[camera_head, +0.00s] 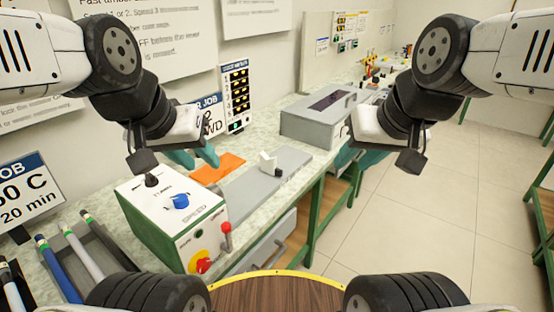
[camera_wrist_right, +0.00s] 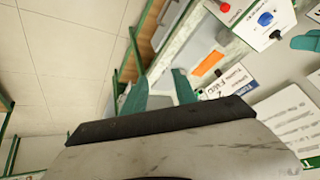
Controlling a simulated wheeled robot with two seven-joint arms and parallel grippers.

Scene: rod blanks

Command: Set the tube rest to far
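A control box (camera_head: 175,210) with a blue knob, red lever and red button stands at the near left. An orange mat (camera_head: 218,168) lies behind the plate. A grey lidded box (camera_head: 322,115) stands farther along. Several tubes (camera_head: 83,250) lie at the left.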

